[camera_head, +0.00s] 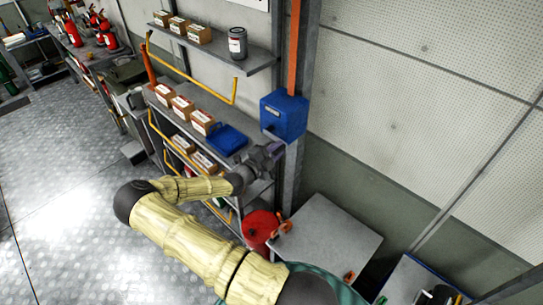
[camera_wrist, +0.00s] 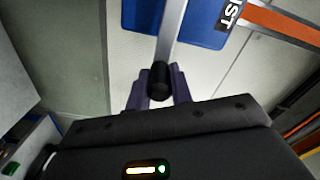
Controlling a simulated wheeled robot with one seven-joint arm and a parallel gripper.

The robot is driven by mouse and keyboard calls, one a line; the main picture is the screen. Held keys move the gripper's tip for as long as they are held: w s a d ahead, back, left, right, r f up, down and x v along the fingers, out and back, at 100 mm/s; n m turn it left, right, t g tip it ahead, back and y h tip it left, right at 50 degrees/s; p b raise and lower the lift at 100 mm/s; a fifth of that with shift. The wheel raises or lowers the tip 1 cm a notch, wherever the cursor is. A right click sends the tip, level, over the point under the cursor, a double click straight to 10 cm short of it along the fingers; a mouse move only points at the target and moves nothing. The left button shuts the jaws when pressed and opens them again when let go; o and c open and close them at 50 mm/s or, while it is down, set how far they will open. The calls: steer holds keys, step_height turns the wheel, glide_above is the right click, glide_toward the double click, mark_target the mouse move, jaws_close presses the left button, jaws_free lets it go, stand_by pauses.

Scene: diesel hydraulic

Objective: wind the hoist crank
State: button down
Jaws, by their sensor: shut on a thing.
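The hoist is a blue box (camera_head: 284,116) fixed to the grey post, under an orange strap. In the wrist view the blue box (camera_wrist: 198,30) shows at the top with part of a label ending in "IST". Its grey crank arm (camera_wrist: 171,35) runs down to a black handle knob (camera_wrist: 160,78). My gripper (camera_wrist: 159,92) has its two purple fingers on either side of the knob and is shut on it. In the head view my gripper (camera_head: 272,150) is just below the box, and the crank is too small or hidden to make out there.
A shelf rack with cartons (camera_head: 183,107) and a blue case (camera_head: 227,139) stands left of the post. An upper shelf holds a grey can (camera_head: 238,43). A grey cabinet top (camera_head: 325,243) and a red round object (camera_head: 260,228) lie below. Open floor (camera_head: 70,190) is at left.

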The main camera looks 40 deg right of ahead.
steer(key=shift+d+r, duration=0.1)
steer(key=shift+r, duration=0.25)
steer(key=c, duration=1.3)
jaws_free()
steer(key=shift+f, duration=0.1)
steer(key=shift+o, duration=0.2)
steer(key=shift+w, duration=0.1)
steer(key=shift+f, duration=0.1)
steer(key=shift+w+a+f, duration=0.15)
steer(key=shift+a, duration=0.3)
steer(key=s+a+b, duration=0.3)
steer(key=a+b, duration=0.3)
steer(key=a, duration=1)
steer(key=shift+b, duration=0.35)
steer(key=shift+s+a, duration=0.1)
